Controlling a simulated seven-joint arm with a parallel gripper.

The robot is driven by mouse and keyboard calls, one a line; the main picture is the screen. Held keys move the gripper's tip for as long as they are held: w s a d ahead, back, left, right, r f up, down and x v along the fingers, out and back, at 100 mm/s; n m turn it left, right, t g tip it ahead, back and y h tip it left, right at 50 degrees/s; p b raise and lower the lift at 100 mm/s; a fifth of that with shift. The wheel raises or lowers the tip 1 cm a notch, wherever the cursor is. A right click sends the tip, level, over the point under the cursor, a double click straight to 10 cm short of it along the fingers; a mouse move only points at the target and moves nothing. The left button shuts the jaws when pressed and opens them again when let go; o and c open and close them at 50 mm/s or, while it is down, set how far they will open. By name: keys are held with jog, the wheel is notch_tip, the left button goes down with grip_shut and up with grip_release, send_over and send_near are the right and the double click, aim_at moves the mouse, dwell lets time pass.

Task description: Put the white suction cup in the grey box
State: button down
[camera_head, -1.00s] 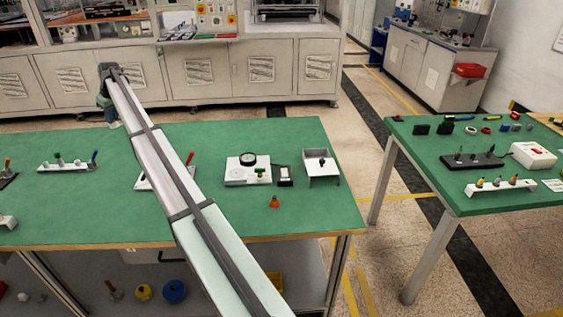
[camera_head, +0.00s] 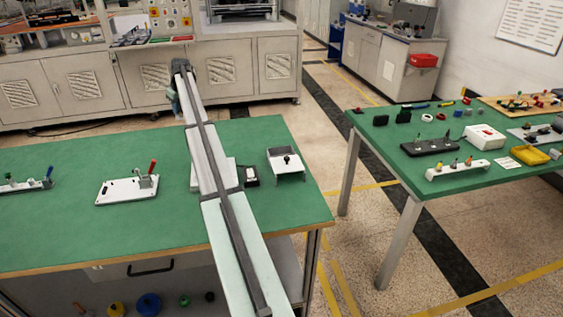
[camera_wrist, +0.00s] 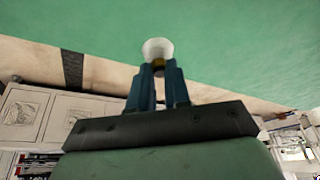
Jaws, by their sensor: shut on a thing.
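My gripper (camera_wrist: 158,70) is shut on the white suction cup (camera_wrist: 157,47) in the wrist view. The cup's pale round end points away from the fingers, with a yellowish part between the fingertips. Green tabletop shows behind it. In the head view my arm reaches across the green table to its far side; the fingers and cup cannot be made out there. A light grey box (camera_head: 291,177) stands on the table's right part, to the right of my arm. A small dark thing shows at it. My gripper is apart from the box.
A small black-and-white block (camera_head: 251,176) stands just left of the box. A white plate with a red-handled clamp (camera_head: 127,190) lies left of my arm. My arm partly hides a white device (camera_head: 197,175). A second green table (camera_head: 440,186) with several items stands right, across a gap.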

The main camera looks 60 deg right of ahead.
jog(key=s+d+f+m, duration=0.1)
jog(key=s+d, duration=0.4)
jog(key=s, duration=0.3)
jog(key=s+d+f+m+h, duration=0.1)
jog(key=s+d+m, duration=0.1)
jog(key=s+d, duration=0.35)
jog(key=s+d+f+m, duration=0.1)
jog(key=s+d, duration=0.2)
jog(key=s, duration=0.6)
jog(key=s+a+f+m+g+h, duration=0.1)
jog(key=s+m+g+h, duration=0.1)
jog(key=s+m, duration=0.55)
jog(key=s+a+f+m+g+h, duration=0.1)
jog(key=s+m+g, duration=0.2)
jog(key=s+m, duration=0.45)
jog(key=s+f+m+g, duration=0.1)
jog(key=f+m, duration=0.1)
jog(key=f, duration=0.1)
jog(key=s+f+m+g+y, duration=0.1)
jog(key=f+m, duration=0.1)
jog(key=f, duration=0.1)
jog(key=s+f+m, duration=0.1)
jog(key=f+m, duration=0.1)
jog(key=f, duration=0.1)
jog(key=shift+s+a+f+m+g, duration=0.1)
jog(key=shift+s+f+m+g, duration=0.2)
jog(key=shift+g, duration=0.1)
jog(key=c, duration=1.3)
grip_release()
